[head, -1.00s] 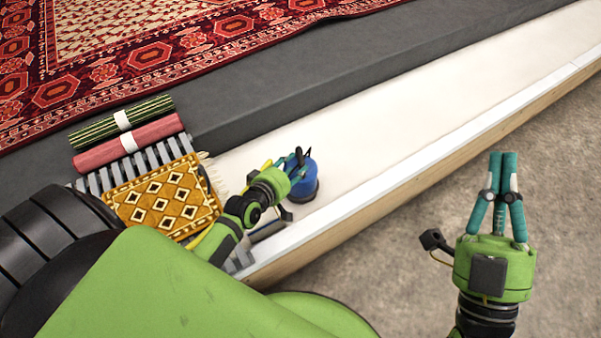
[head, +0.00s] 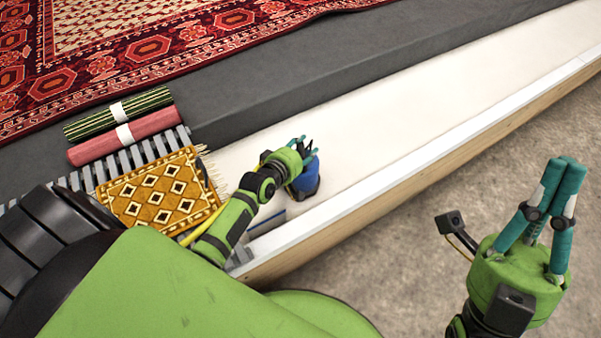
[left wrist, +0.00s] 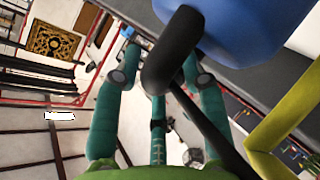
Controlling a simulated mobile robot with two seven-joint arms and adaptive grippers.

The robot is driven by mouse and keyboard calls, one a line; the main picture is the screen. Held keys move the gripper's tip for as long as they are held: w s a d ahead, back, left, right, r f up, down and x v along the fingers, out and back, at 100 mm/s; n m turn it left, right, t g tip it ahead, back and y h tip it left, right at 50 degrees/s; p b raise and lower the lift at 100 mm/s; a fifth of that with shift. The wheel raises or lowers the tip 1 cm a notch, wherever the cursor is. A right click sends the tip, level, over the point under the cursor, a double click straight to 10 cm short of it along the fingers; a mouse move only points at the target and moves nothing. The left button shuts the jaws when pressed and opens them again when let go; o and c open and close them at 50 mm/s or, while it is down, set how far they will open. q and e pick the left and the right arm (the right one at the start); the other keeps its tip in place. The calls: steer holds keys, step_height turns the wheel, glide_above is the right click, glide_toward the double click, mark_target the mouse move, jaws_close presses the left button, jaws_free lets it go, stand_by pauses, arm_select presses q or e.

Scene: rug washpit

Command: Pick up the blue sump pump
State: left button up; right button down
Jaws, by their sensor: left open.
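The blue sump pump (head: 309,178) stands on the white floor of the trough in the head view. Its blue body (left wrist: 245,30) fills the upper right of the left wrist view, with a black handle (left wrist: 175,45) in front of the fingers. My left gripper (head: 307,147) is open at the top of the pump, its teal fingers on either side of the handle in the wrist view. I cannot tell whether they touch it. My arm hides the pump's left side. My right gripper (head: 565,164) is empty, its fingertips together, over the concrete at the right.
A folded yellow rug (head: 155,190) on a grey slatted grate (head: 88,178) lies left of the pump. A red roll (head: 100,147) and a green striped roll (head: 90,122) lie behind it. The trough's wooden wall (head: 400,185) runs in front; white floor rightward is clear.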

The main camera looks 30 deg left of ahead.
arm_select(q)
jaws_close()
steer(key=shift+w+r, duration=0.15)
steer(key=shift+r, duration=0.1)
steer(key=shift+r, duration=0.1)
